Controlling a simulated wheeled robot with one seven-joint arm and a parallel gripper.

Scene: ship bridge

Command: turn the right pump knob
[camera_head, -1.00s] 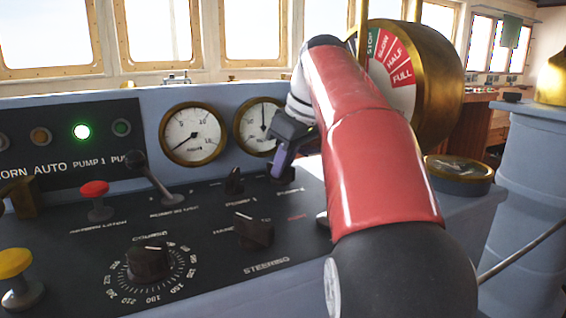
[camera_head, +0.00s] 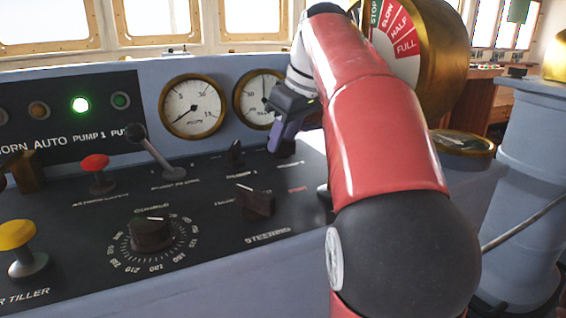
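The right pump knob (camera_head: 286,149) is a small dark knob on the black sloping panel, to the right of a similar pump knob (camera_head: 234,153). It is mostly hidden behind my gripper. My gripper (camera_head: 275,147), dark with a purplish finger, points down at the right knob's place. It overlaps the knob in the picture; I cannot tell whether it touches it. The gap between the fingers is not visible, so I cannot tell whether it is open or shut. My red arm reaches in from the lower right and hides the panel's right part.
A larger steering knob (camera_head: 255,202) sits in front of the pump knobs. A black lever (camera_head: 150,150), red button (camera_head: 95,163), numbered dial knob (camera_head: 150,234) and yellow button (camera_head: 17,236) stand to the left. Two gauges are behind. The brass telegraph (camera_head: 432,60) stands behind my arm.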

